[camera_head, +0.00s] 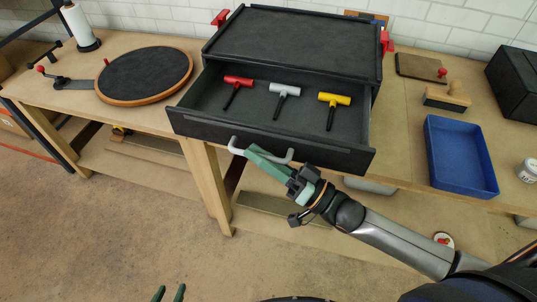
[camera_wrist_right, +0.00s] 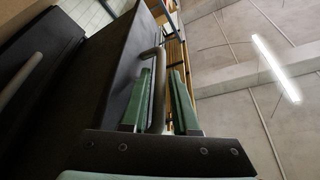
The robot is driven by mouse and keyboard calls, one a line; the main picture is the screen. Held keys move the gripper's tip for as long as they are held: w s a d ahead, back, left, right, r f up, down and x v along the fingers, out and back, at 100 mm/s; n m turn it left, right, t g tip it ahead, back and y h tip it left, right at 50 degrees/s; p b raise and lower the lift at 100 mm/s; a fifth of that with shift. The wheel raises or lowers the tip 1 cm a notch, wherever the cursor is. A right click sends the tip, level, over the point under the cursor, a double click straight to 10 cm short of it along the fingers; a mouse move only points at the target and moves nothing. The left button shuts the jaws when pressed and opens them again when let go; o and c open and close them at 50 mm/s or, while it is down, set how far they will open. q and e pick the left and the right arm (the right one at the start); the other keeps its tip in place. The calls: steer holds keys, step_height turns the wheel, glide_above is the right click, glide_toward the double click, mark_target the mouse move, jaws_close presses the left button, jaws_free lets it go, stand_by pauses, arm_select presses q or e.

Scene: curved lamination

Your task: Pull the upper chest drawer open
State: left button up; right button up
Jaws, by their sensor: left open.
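The black chest (camera_head: 290,42) stands on the workbench with its upper drawer (camera_head: 268,137) pulled well out. Red, grey and yellow T-handled tools lie inside the drawer. The grey bar handle (camera_head: 236,148) is on the drawer front. My right gripper (camera_head: 262,158) is at this handle, its green fingers on either side of the bar. In the right wrist view the handle (camera_wrist_right: 158,90) runs between the two fingers (camera_wrist_right: 160,100), close to the left one.
A round dark board (camera_head: 145,74) and paper roll (camera_head: 78,24) are on the bench at left. A blue tray (camera_head: 460,157), wooden stamp-like block (camera_head: 447,97) and black box (camera_head: 513,82) are at right. The floor before the bench at left is clear.

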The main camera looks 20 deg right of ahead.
steer(key=b+v, duration=0.1)
steer(key=v, duration=1.1)
steer(key=shift+d+b, duration=0.2)
steer(key=shift+b, duration=0.1)
steer(key=shift+s, duration=0.15)
steer(key=s+a+f+g+h+p, duration=0.1)
steer(key=s+f+g+h, duration=0.1)
steer(key=f+h, duration=0.4)
steer(key=s+a+f+g+h+p, duration=0.1)
steer(key=f+g+h, duration=0.3)
steer(key=f, duration=1.2)
steer(key=s+h, duration=0.1)
steer(key=h, duration=0.1)
steer(key=shift+s+n+g+h+p, duration=0.25)
steer(key=shift+n+g+h+p, duration=0.05)
steer(key=shift+g+p, duration=0.1)
